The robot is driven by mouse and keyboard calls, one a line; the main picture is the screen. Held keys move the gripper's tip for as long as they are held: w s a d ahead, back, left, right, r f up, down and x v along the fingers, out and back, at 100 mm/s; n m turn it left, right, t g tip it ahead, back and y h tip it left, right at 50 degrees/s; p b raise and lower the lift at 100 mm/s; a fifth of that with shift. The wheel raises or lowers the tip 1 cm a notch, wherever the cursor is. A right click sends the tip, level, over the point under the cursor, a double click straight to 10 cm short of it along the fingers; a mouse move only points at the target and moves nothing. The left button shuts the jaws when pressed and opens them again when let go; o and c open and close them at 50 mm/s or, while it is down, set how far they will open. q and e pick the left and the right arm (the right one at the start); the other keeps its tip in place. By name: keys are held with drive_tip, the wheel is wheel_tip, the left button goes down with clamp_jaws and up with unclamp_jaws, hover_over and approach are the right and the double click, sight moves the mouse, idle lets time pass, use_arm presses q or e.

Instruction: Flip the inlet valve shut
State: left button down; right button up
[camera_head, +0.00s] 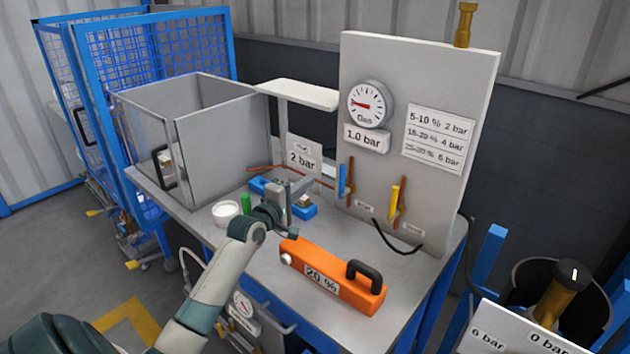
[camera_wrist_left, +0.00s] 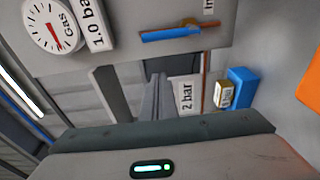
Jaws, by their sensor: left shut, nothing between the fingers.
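The grey panel (camera_head: 420,110) carries two valves with upright levers, one blue (camera_head: 342,180) and one yellow (camera_head: 395,204). Each lever stands alongside a short copper pipe. The small labels below them are hard to read in the head view. In the left wrist view, the label beside the blue lever (camera_wrist_left: 172,34) starts with "In". My left gripper (camera_head: 297,187) is shut and empty, above the bench and to the left of the blue lever, apart from it. In the wrist view its fingers (camera_wrist_left: 155,97) point toward the panel side. My right gripper is out of view.
A gauge (camera_head: 369,104) sits above the valves. An orange block (camera_head: 330,277) marked 20 % lies on the bench front. A blue fixture (camera_head: 303,209), a green cylinder (camera_head: 246,203) and a white cup (camera_head: 226,213) are near my gripper. A grey open box (camera_head: 225,150) stands left.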

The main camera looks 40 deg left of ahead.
sight(344, 180)
use_arm(q)
drive_tip(key=w+d+p, duration=0.3)
drive_tip(key=w+p, duration=0.1)
drive_tip(key=w, duration=0.4)
drive_tip(key=shift+w+d, duration=0.15)
idle(0.4)
